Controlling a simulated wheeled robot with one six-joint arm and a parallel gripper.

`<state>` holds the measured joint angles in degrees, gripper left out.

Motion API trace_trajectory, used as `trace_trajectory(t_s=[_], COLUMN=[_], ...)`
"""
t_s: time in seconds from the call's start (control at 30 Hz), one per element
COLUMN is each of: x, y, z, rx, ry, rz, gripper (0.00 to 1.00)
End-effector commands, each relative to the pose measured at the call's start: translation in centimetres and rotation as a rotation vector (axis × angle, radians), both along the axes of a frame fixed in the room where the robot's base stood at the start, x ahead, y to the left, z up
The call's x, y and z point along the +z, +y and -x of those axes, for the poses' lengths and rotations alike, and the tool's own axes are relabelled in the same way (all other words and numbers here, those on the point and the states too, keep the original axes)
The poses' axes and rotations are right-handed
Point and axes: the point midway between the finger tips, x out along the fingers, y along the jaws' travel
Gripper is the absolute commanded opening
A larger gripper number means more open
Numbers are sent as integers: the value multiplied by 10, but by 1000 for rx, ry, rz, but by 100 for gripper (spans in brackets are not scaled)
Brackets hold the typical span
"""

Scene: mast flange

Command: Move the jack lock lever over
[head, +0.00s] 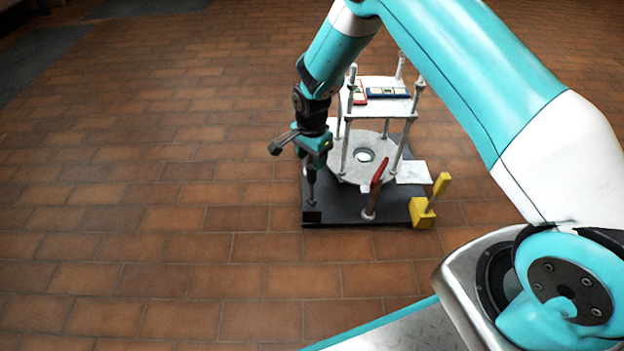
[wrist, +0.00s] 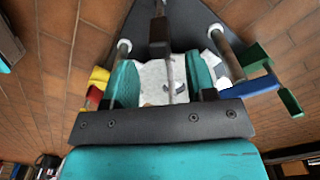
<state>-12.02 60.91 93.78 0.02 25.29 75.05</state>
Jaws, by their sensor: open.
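My gripper (head: 314,160) points down over the front left of a dark base plate (head: 345,211). In the wrist view its teal jaws (wrist: 163,84) are apart. A thin grey upright rod (wrist: 168,55) shows between them, clear of both as far as I can see. In the head view this rod (head: 311,186) rises from a small dark block (head: 312,215) at the plate's front left corner. A red-handled lever (head: 377,174) leans to the right of it. A yellow lever (head: 438,187) stands in a yellow block (head: 422,213). No label shows which is the jack lock lever.
Behind are a pale round flange (head: 352,172) and several grey posts holding a white shelf (head: 381,105) with small flat items. In the wrist view a blue bar (wrist: 253,84) and green piece (wrist: 287,101) lie right of the jaws. Brick floor left is clear.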

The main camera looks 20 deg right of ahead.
Motion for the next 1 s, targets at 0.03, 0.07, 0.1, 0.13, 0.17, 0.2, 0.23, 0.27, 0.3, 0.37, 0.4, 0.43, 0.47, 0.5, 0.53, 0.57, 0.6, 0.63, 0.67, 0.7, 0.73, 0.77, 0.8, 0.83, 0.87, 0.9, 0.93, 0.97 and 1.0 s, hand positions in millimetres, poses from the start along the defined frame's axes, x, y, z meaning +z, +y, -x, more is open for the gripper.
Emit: trace_trajectory(t_s=[0.03, 0.07, 0.1, 0.13, 0.17, 0.2, 0.23, 0.27, 0.3, 0.37, 0.4, 0.43, 0.47, 0.5, 0.53, 0.57, 0.6, 0.63, 0.67, 0.7, 0.73, 0.77, 0.8, 0.83, 0.87, 0.9, 0.93, 0.97, 1.0], x=[-19, -25, -32, -37, -42, -48, -51, -54, -58, -62, -64, -65, -65, -66, -66, -66, -65, -65, -65, -65, -65, -65, -65, -65, -65, -65, -65, -65, -65], y=[0, 0, 0, 0, 0, 0, 0, 0, 0, 0, 0, 0, 0, 0, 0, 0, 0, 0, 0, 0, 0, 0, 0, 0, 0, 0, 0, 0, 0], z=[1, 0, 1, 1, 1, 0, 0, 0, 0, 0, 0, 0, 0, 0, 0, 0, 0, 0, 0, 0, 0, 0, 0, 0, 0, 0, 0, 0, 0], rx=[0, 0, 1, 1, 1, 1, 1, 1, 1, 1, 1, 1, 1, 1, 1, 1, 1, 1, 1, 1, 1, 1, 1, 1, 1, 1, 1, 1, 1], ry=[2, 1, 2, 2, 2, 1, 1, 0, 0, 0, 0, 0, 0, -1, -1, 0, 0, 0, 0, 0, 0, 0, 0, 0, 0, 0, 0, 0, 0], rz=[0, 0, 0, 0, 0, 0, 0, 0, 0, 0, 0, 0, 0, 0, 0, 0, 0, 0, 0, 0, 0, 0, 0, 0, 0, 0, 0, 0, 0], gripper=[51, 51, 51, 51, 51, 51, 51, 51, 51, 51, 51, 51, 51, 51, 51, 51, 51, 51, 51, 51, 51, 46, 37, 30, 24, 14, 7, 0, 0])
